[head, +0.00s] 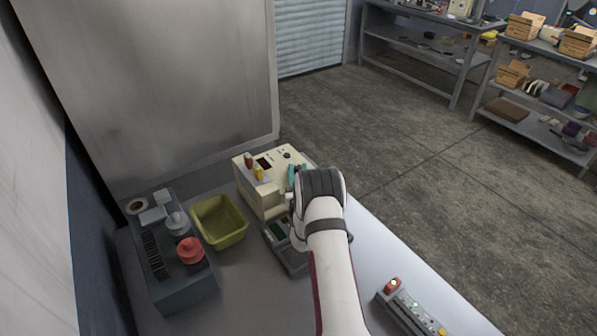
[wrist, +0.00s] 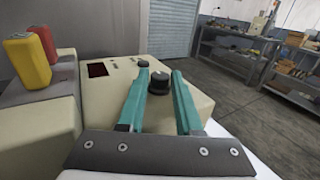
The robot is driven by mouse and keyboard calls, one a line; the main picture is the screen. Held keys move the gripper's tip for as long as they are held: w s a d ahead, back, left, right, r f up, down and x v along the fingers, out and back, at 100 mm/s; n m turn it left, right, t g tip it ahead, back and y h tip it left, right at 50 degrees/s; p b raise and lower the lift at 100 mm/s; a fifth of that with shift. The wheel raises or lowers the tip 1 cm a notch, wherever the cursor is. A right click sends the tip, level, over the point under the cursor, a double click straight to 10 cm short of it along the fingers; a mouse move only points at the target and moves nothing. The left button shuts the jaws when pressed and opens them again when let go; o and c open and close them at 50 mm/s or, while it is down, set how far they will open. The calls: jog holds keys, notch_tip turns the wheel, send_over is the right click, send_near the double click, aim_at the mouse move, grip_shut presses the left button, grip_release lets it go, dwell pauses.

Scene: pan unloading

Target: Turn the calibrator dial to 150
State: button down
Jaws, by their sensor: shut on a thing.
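The calibrator is a beige box with a sloped top panel, standing against the wall side of the bench in the head view (head: 262,200) and filling the middle of the wrist view (wrist: 105,92). A black round dial (wrist: 159,84) sits on its panel. My gripper (wrist: 160,80) has its teal fingers on either side of this dial and is shut on it. In the head view my gripper (head: 297,172) is over the box's right part, and my arm hides some of it. The dark display (wrist: 97,70) shows no readable number.
A yellow-and-red pair of small objects (wrist: 30,58) stands on the calibrator's left part. A yellow-green bin (head: 219,238) and a dark rack with a red round part (head: 190,250) are to the left. A grey strip with buttons (head: 408,312) lies at the front right.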

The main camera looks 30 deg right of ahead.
jog(key=c, duration=0.6)
grip_release()
jog(key=v, duration=1.6)
jog(key=shift+d, duration=0.1)
jog(key=w+d+r+n+t+y, duration=0.1)
jog(key=w+d+r+t+y, duration=0.1)
jog(key=w+d+t+y, duration=0.2)
jog(key=shift+w+d+n+y, duration=0.4)
jog(key=shift+w+d, duration=0.1)
jog(key=shift+w, duration=0.15)
jog(key=s+d+f+n+g+y, duration=0.2)
jog(key=s+d+n+y, duration=0.3)
jog(key=d+n+y, duration=0.3)
jog(key=shift+y, duration=0.7)
jog(key=x, duration=1.5)
jog(key=shift+w+a+f, duration=0.1)
jog(key=shift+w+a, duration=0.05)
jog(key=shift+w, duration=0.15)
